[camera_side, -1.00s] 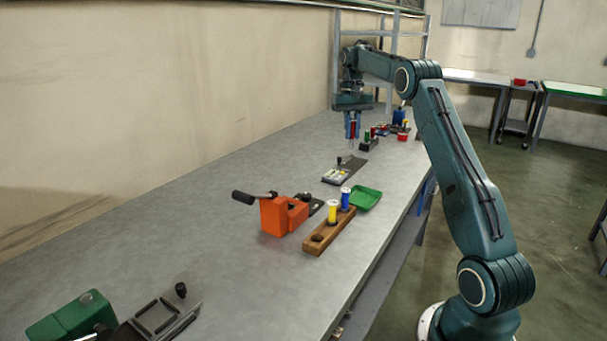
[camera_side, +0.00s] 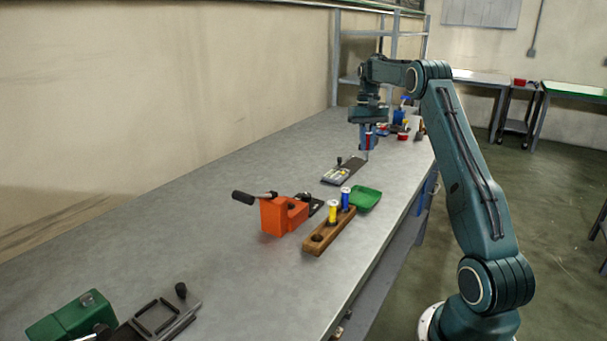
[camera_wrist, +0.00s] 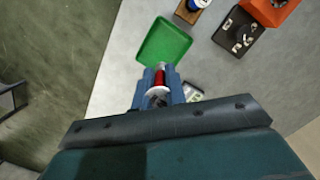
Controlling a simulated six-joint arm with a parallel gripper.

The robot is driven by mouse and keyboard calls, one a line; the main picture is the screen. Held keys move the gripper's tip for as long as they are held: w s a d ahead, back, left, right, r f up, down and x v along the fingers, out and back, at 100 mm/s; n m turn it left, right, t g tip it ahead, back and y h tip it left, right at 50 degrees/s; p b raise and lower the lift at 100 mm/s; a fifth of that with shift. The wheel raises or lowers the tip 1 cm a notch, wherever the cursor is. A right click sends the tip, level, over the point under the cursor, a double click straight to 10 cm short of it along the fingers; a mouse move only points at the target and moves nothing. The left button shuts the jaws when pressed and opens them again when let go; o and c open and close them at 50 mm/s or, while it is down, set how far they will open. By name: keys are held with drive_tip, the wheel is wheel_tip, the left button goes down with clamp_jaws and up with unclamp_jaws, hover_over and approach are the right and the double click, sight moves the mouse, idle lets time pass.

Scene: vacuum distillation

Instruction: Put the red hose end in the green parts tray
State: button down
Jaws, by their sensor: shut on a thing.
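My gripper (camera_side: 369,145) is shut on the red hose end (camera_wrist: 158,80), which shows red with a pale round end between the blue fingers in the wrist view. In the side view my gripper is above the bench, beyond the green parts tray (camera_side: 367,199). The tray lies flat and looks empty. In the wrist view the tray (camera_wrist: 164,41) is just past the fingertips. The hose end is apart from the tray in the side view, and its lower part is mostly hidden by the fingers.
A wooden block (camera_side: 322,237) with a yellow and a blue hose end stands beside the tray. An orange vise-like device (camera_side: 281,215) is to its left. A dark plate with small pale parts (camera_side: 338,175) lies behind the tray.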

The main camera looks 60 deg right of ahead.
drive_tip(key=shift+f, duration=7.15)
drive_tip(key=shift+f, duration=0.1)
drive_tip(key=c, duration=1.4)
unclamp_jaws()
drive_tip(key=shift+c, duration=0.2)
wheel_tip(320, 180, up, 12)
drive_tip(key=w+d, duration=0.1)
drive_tip(key=shift+w+d, duration=0.15)
drive_tip(key=shift+d, duration=0.05)
drive_tip(key=shift+a, duration=0.1)
